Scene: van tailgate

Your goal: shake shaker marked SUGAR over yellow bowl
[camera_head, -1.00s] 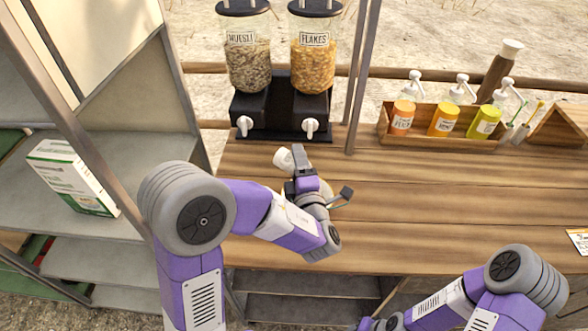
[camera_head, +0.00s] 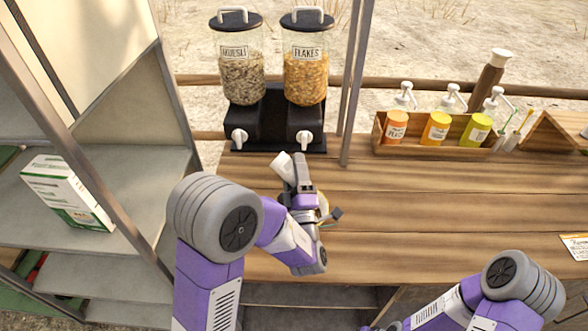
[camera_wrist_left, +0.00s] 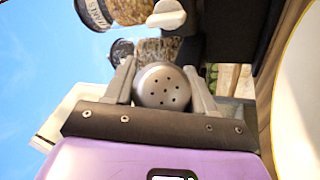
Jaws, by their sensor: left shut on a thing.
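My left gripper (camera_head: 293,174) is shut on a white shaker (camera_head: 283,166), held tilted above the wooden counter. In the left wrist view, the gripper (camera_wrist_left: 160,85) has a finger on each side of the shaker's grey holed cap (camera_wrist_left: 162,88), which faces the camera. No marking on the shaker is readable. The yellow bowl (camera_head: 323,203) is mostly hidden behind my left gripper, with only a small yellowish part showing beside it. A large pale surface with a yellow rim at the right of the left wrist view looks like the bowl (camera_wrist_left: 302,95). My right gripper is out of view.
Muesli (camera_head: 240,75) and flakes (camera_head: 305,75) dispensers stand behind the shaker. A wooden box (camera_head: 440,145) with several bottles is at the back right. A metal post (camera_head: 352,90) rises behind the counter (camera_head: 450,205). The counter's middle right is clear.

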